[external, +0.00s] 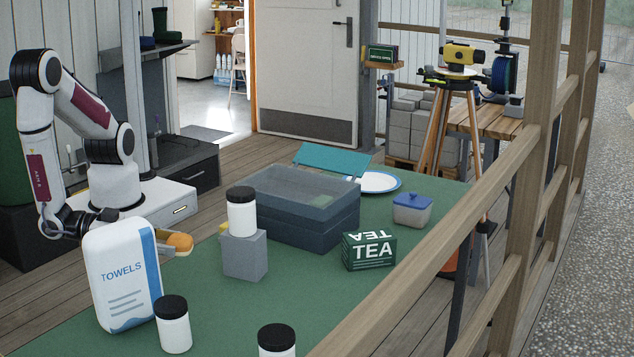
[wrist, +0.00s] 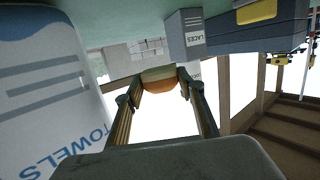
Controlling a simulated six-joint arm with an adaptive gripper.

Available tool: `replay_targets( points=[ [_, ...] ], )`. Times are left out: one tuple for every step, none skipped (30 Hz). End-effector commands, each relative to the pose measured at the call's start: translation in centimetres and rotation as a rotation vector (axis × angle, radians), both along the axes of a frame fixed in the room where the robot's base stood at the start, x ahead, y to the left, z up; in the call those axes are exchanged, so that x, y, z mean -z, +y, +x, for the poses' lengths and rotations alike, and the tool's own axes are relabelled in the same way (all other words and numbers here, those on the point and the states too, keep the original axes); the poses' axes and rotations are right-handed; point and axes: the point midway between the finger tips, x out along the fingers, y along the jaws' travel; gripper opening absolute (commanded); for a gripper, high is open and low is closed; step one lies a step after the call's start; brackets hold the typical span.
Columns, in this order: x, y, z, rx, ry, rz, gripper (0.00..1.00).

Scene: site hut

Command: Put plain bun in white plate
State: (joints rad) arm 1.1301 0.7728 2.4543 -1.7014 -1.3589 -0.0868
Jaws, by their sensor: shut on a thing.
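The plain bun (external: 180,243) is round, with an orange-brown top. My gripper (external: 168,243) is shut on it, behind and just right of the towels pack in the external view, which hides part of the gripper. In the wrist view the bun (wrist: 160,77) sits between the two fingertips (wrist: 160,84). The white plate (external: 380,182) has a blue rim and lies at the far end of the green table, behind the dark lidded box, which hides its left part. The visible part of the plate looks empty.
The towels pack (external: 122,275) stands close to my gripper. A white jar (external: 242,218) stands on a grey block (external: 244,256). The dark box (external: 300,210) lies between bun and plate. A tea box (external: 369,251) and a blue-lidded tub (external: 411,212) stand right of it.

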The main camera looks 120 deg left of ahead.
Motion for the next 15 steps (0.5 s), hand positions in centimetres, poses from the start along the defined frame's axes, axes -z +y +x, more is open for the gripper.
replay_targets(
  points=[
    [0.0, 0.0, 0.0, 0.000, 0.000, 0.000, 0.17],
    [0.0, 0.0, 0.0, 0.000, 0.000, 0.000, 0.17],
    [0.0, 0.0, 0.0, 0.000, 0.000, 0.000, 0.17],
    [0.0, 0.0, 0.0, 0.000, 0.000, 0.000, 0.17],
    [0.0, 0.0, 0.0, 0.000, 0.000, 0.000, 0.17],
    [0.1, 0.0, 0.0, 0.000, 0.001, 0.001, 0.17],
    [0.2, 0.0, 0.0, 0.000, 0.001, 0.001, 0.17],
    [0.2, 0.0, 0.0, 0.000, 0.001, 0.001, 0.17],
    [0.4, 0.0, 0.0, 0.000, 0.001, 0.002, 0.17],
    [0.6, 0.0, 0.0, 0.000, 0.001, 0.002, 0.17],
    [0.7, 0.0, 0.0, 0.000, 0.000, 0.002, 0.17],
    [1.0, 0.0, 0.0, 0.000, 0.000, 0.002, 0.17],
    [1.2, 0.0, 0.0, -0.001, 0.000, 0.002, 0.17],
    [1.5, 0.0, 0.0, 0.000, 0.001, 0.004, 0.17],
    [1.8, 0.0, 0.0, 0.000, 0.001, 0.004, 0.17]
  ],
)
